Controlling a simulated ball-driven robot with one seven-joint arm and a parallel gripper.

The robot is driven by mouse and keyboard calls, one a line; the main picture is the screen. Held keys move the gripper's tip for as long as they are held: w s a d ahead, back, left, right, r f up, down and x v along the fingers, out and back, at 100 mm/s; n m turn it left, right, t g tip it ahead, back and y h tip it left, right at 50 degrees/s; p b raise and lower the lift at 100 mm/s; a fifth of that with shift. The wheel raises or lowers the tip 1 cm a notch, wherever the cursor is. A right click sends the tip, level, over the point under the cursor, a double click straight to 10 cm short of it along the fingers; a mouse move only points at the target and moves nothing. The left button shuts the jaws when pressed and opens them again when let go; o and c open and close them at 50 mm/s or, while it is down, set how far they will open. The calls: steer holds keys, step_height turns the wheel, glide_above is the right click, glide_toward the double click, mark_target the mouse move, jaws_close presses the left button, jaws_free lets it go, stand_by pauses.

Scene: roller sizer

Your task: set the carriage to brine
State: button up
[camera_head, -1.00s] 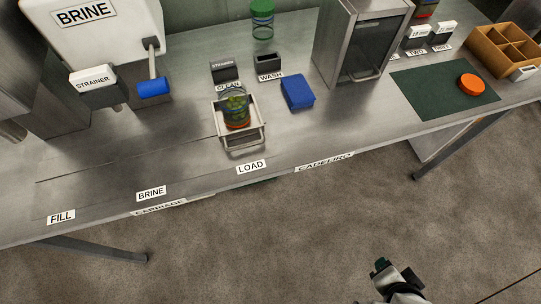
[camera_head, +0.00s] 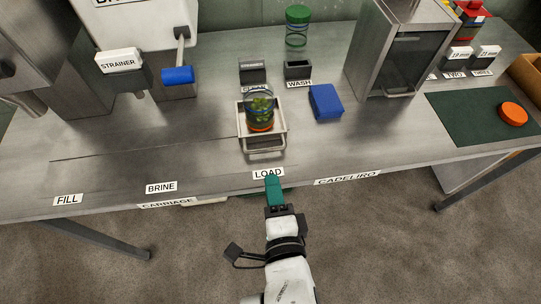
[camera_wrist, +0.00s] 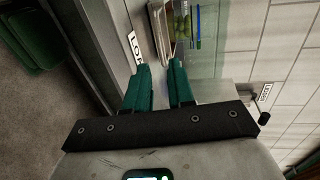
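The carriage (camera_head: 273,135) is a pale metal tray with a bar handle at its front. It sits on the steel counter in line with the LOAD label (camera_head: 268,174). A glass jar (camera_head: 261,112) with green pieces and an orange lower part stands on it. The BRINE label (camera_head: 161,187) and FILL label (camera_head: 68,199) are farther left along the counter's front. My gripper (camera_head: 272,180) has teal fingers and is at the front edge by LOAD, short of the handle. In the wrist view my gripper (camera_wrist: 160,68) is open and empty, with the carriage (camera_wrist: 158,28) beyond its fingertips.
A white BRINE tank (camera_head: 140,22) with a blue-handled lever (camera_head: 177,75) stands at the back left. A blue block (camera_head: 325,102) lies right of the carriage. A steel cabinet (camera_head: 400,55) and a green mat (camera_head: 475,118) are farther right. The counter left of the carriage is clear.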

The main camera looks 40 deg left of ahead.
mark_target(266, 152)
steer(key=x, duration=0.9)
steer(key=shift+d+f+p, duration=0.1)
steer(key=shift+p, duration=0.2)
jaws_close()
